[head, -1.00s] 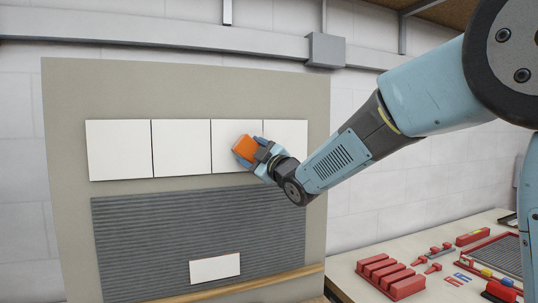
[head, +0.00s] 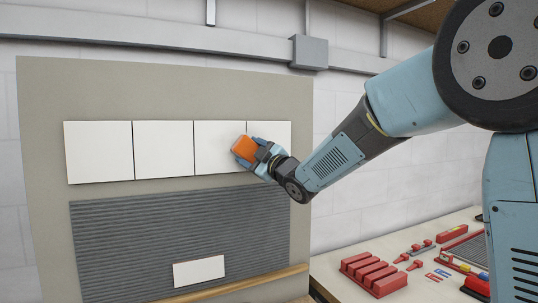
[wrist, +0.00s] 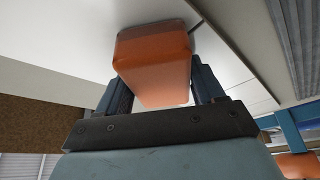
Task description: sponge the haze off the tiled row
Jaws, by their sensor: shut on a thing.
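The tiled row (head: 163,150) is several white tiles side by side on a beige panel. No haze can be made out on them at this size. An orange sponge (head: 243,148) is in my gripper (head: 258,152), in front of the lower part of the row, near the joint between the third and fourth tiles from the left. In the wrist view the sponge (wrist: 153,65) sits between both fingers, which are shut on it. Its far end is close to the white tile surface (wrist: 75,25); I cannot tell whether they touch. My arm hides part of the fourth tile.
Below the row is a grey ribbed adhesive area (head: 130,245) with one loose-standing white tile (head: 198,271) and a wooden ledge (head: 235,285). At right a bench (head: 335,262) holds red blocks (head: 374,273) and tools. A grey box (head: 309,52) is on the wall rail above.

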